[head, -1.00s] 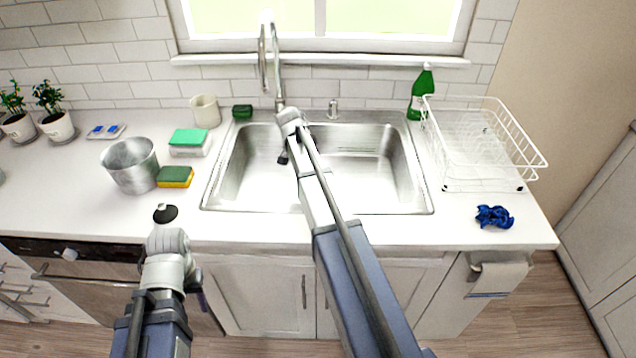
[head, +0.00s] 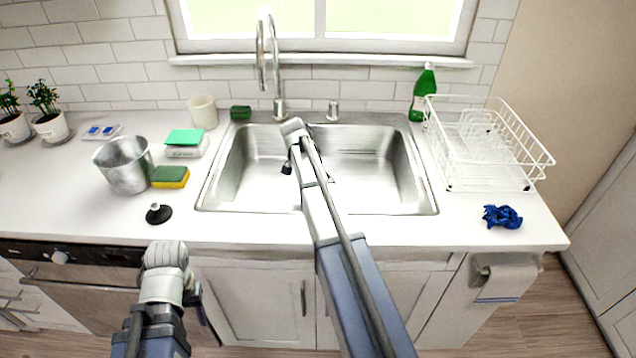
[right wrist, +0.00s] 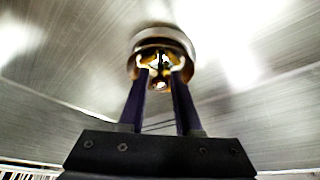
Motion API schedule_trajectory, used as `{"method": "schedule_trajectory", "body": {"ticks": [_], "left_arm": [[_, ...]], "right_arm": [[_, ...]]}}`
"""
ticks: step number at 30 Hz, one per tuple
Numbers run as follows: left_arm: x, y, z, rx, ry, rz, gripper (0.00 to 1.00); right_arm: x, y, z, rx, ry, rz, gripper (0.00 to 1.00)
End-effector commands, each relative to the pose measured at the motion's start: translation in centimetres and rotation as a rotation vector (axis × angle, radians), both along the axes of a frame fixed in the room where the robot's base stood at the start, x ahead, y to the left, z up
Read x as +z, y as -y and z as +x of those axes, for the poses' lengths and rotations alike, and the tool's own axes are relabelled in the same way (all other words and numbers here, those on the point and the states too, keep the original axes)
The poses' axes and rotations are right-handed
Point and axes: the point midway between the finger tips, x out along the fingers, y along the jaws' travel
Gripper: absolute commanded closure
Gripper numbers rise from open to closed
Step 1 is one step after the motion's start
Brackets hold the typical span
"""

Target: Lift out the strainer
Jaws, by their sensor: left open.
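My right arm reaches into the steel sink (head: 428,205), with its dark gripper (head: 287,168) low on the left side of the basin. In the right wrist view its two fingers (right wrist: 162,75) point at a round metal strainer or drain (right wrist: 163,38) with a brass-coloured inside. The fingertips are apart and overlap its near rim, with a small bright piece between them. Whether they press on it I cannot tell, nor whether it is raised. My left gripper (head: 196,295) is open, in front of the counter's edge; its fingers are partly hidden.
A black stopper (head: 158,214) lies on the counter (head: 80,205) near a metal pot (head: 125,166) and sponge (head: 170,177). The faucet (head: 279,105) stands behind the sink. A white dish rack (head: 490,186), green bottle (head: 423,95) and blue cloth (head: 502,217) are at the right.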

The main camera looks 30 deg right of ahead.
Motion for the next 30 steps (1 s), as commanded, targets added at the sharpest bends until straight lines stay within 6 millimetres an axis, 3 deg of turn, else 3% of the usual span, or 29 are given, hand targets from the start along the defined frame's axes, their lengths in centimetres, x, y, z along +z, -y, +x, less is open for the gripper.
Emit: {"method": "schedule_trajectory", "body": {"ticks": [1,8,30], "left_arm": [[0.00,0.00,0.00,0.000,0.000,0.000,0.50],[0.00,0.00,0.00,0.000,0.000,0.000,0.50],[0.26,-0.01,0.00,0.000,0.000,0.000,0.50]], "right_arm": [[0.00,0.00,0.00,0.000,0.000,0.000,0.74],[0.00,0.00,0.00,0.000,0.000,0.000,1.00],[0.27,0.00,0.00,0.000,0.000,0.000,1.00]]}}
